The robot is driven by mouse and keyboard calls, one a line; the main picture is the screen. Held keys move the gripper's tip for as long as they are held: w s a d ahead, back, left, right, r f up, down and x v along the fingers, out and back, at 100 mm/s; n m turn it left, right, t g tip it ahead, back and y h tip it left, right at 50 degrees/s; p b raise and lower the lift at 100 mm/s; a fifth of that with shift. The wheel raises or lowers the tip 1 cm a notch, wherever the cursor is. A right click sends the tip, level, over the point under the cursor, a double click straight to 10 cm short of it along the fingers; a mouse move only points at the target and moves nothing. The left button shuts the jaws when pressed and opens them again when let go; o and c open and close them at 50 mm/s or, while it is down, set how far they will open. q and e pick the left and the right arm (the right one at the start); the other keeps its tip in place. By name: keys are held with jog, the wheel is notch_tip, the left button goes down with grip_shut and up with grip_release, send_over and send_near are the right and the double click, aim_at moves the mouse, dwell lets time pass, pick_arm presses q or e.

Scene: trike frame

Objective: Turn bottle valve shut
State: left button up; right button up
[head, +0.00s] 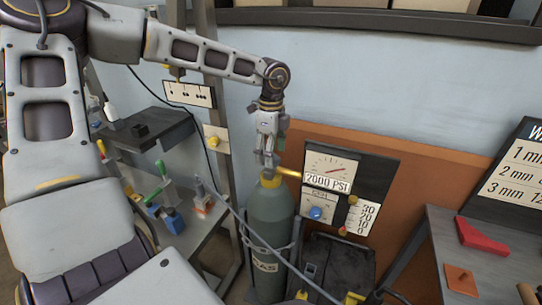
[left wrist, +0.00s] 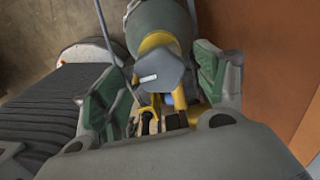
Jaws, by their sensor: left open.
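My left gripper (head: 267,160) points down at the valve from above. In the left wrist view the green-padded fingers (left wrist: 163,95) are open, one on each side of a grey faceted valve knob (left wrist: 162,72) with yellow parts around it. Whether either pad touches the knob I cannot tell. The bottle body (left wrist: 160,18) shows behind it. My right gripper is not in view.
A gauge panel (head: 377,175) reading 2000 PSI, with a blue knob (head: 316,212), is close right of the bottle. A dark box-shaped machine (head: 335,262) stands beside the bottle. A tool-covered shelf (head: 200,245) is at left, a grey table (head: 450,245) at right.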

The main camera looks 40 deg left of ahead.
pick_arm(q)
jog(key=shift+f, duration=0.45)
jog(key=shift+c, duration=0.4)
jog(key=c, duration=1)
